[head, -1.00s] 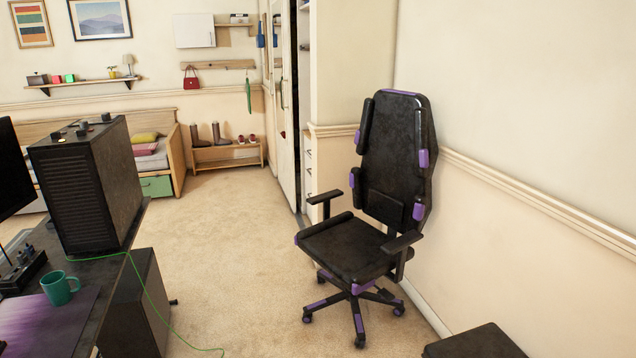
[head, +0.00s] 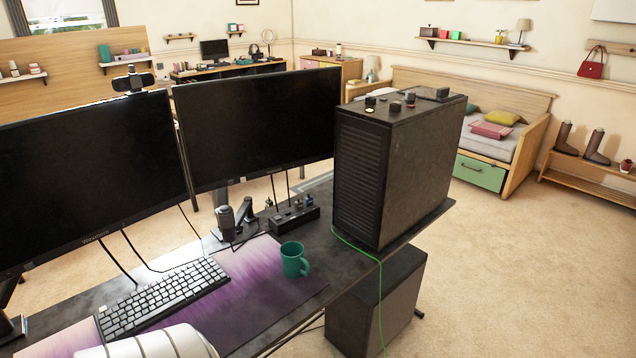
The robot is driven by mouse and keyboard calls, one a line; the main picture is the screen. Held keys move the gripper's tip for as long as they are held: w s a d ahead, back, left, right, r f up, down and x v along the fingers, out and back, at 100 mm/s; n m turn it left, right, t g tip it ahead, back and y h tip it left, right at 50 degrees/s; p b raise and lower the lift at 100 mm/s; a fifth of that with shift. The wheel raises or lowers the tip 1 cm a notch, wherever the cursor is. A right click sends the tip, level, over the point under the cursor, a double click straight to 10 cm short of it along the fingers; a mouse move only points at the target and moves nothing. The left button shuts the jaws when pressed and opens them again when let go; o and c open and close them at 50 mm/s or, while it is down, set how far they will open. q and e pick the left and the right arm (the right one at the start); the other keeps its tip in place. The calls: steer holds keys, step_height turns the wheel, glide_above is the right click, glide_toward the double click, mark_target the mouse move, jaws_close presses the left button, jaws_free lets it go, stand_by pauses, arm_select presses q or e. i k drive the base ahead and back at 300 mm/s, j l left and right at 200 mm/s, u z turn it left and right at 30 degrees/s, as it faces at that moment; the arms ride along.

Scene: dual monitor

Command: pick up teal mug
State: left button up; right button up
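The teal mug (head: 293,260) stands upright on the dark desk, on the right part of the purple desk mat (head: 262,298). Its handle points toward the lower right. Neither of my grippers shows in the head view. A white rounded shape at the bottom left edge partly covers the mat and is cut off by the frame.
A black box (head: 378,303) sits below. Carpet at right is clear.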

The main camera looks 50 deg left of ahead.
mark_target(292, 252)
steer(key=i+u, duration=0.2)
steer(key=i, duration=0.2)
steer(key=i+l+u, duration=0.25)
steer(key=i, duration=0.15)
